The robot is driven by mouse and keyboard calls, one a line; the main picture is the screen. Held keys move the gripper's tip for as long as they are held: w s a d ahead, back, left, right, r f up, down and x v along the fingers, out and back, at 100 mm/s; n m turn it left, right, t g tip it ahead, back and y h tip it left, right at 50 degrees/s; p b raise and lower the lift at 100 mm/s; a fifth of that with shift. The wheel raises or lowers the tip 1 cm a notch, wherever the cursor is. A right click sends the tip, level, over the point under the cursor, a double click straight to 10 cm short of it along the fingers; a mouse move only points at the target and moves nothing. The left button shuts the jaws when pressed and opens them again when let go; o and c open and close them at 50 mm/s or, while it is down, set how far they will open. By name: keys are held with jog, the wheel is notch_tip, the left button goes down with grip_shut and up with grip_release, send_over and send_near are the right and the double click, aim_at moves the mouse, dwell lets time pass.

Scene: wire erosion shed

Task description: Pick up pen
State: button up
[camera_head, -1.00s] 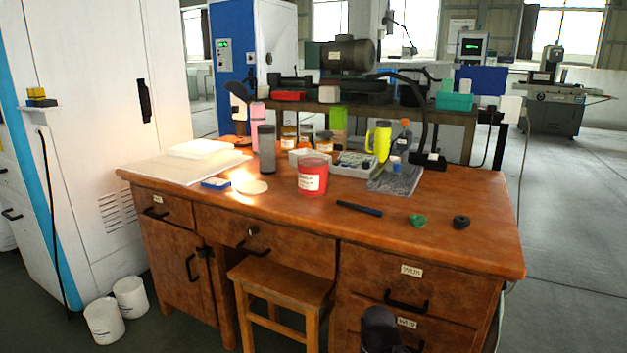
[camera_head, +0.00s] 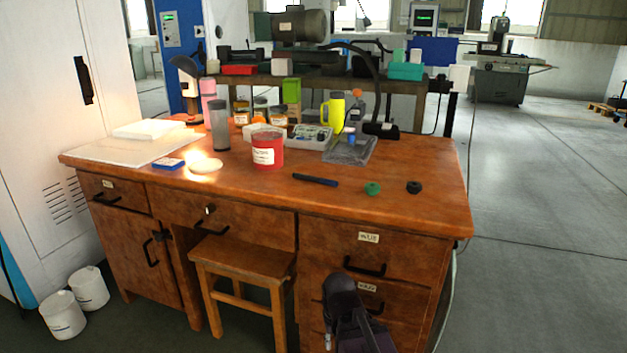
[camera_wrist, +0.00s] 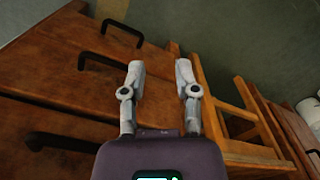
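A dark blue pen (camera_head: 315,180) lies flat on the front part of the wooden desk (camera_head: 250,188), right of the red labelled tin (camera_head: 267,151) and left of a green ring-like object. In the wrist view my gripper (camera_wrist: 159,68) has its two fingers spread apart with nothing between them. It faces the desk's drawer fronts and the stool, and the pen does not show there. In the head view my dark arm (camera_head: 350,312) is low in front of the right-hand drawers, below the desk top and away from the pen.
A green object (camera_head: 372,188) and a black ring-like object (camera_head: 413,187) lie right of the pen. A wooden stool (camera_head: 240,256) stands before the desk. Bottles, jars and a tray (camera_head: 313,143) crowd the back. The desk top around the pen is clear.

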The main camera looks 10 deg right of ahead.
jog(key=o, duration=0.3)
jog(key=w+r+n+p, duration=0.1)
jog(key=w+r+p, duration=0.1)
jog(key=r+p, duration=1.9)
jog(key=w+r+p, duration=0.3)
jog(key=r+p, duration=1.8)
jog(key=w+r+n+p, duration=0.3)
jog(key=w+n, duration=0.1)
jog(key=w, duration=0.6)
jog(key=w+a+r+n+p, duration=0.1)
jog(key=w+r+n+p, duration=0.2)
jog(key=w, duration=0.8)
jog(key=n, duration=0.2)
jog(key=shift+w+a+r+n+p, duration=0.3)
jog(key=shift+r+p, duration=0.1)
jog(key=shift+f, duration=0.1)
